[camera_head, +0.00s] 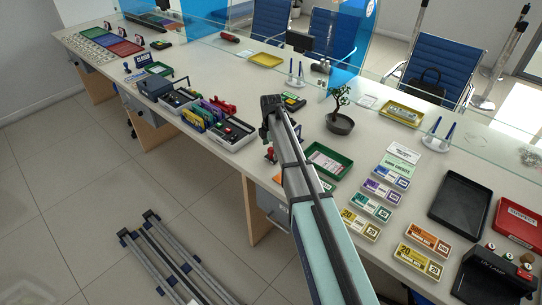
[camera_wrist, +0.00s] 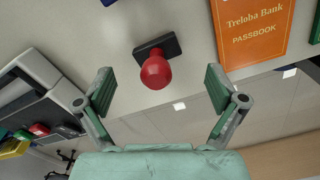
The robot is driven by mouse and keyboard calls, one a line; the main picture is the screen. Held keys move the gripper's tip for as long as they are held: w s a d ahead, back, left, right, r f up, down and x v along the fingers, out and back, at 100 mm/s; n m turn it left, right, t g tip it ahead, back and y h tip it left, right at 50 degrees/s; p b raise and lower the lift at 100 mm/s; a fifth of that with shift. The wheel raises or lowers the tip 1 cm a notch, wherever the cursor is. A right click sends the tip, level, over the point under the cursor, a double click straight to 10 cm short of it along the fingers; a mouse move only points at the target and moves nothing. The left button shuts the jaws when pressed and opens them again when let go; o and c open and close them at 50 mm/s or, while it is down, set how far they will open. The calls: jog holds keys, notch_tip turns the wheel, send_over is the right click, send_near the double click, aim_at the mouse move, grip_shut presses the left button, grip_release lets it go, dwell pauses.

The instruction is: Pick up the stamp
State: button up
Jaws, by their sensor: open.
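The stamp (camera_wrist: 156,70) has a round red knob on a dark rectangular base. In the wrist view it lies on the light counter, between and beyond my two fingertips, with a gap on each side. In the head view a bit of its red (camera_head: 270,152) shows beside my arm, near the counter's front edge; the rest is hard to make out. My gripper (camera_wrist: 159,82) is open and empty, its green-padded fingers spread to either side of the stamp. In the head view my arm and wrist partly cover this spot.
An orange passbook (camera_wrist: 250,32) lies right of the stamp. A grey tray (camera_head: 238,140) with items stands to its left in the head view. A green tray (camera_head: 345,166) and a potted bonsai (camera_head: 340,122) stand to the right. The counter's edge is close by.

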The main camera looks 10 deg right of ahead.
aim_at(271, 155)
jog(key=shift+w+f+p, duration=0.2)
jog(key=shift+f+p, duration=0.6)
jog(key=shift+f, duration=1.35)
jog(key=c, duration=1.2)
jog(key=shift+r, duration=0.15)
notch_tip(271, 155, up, 20)
jog(key=b, duration=0.5)
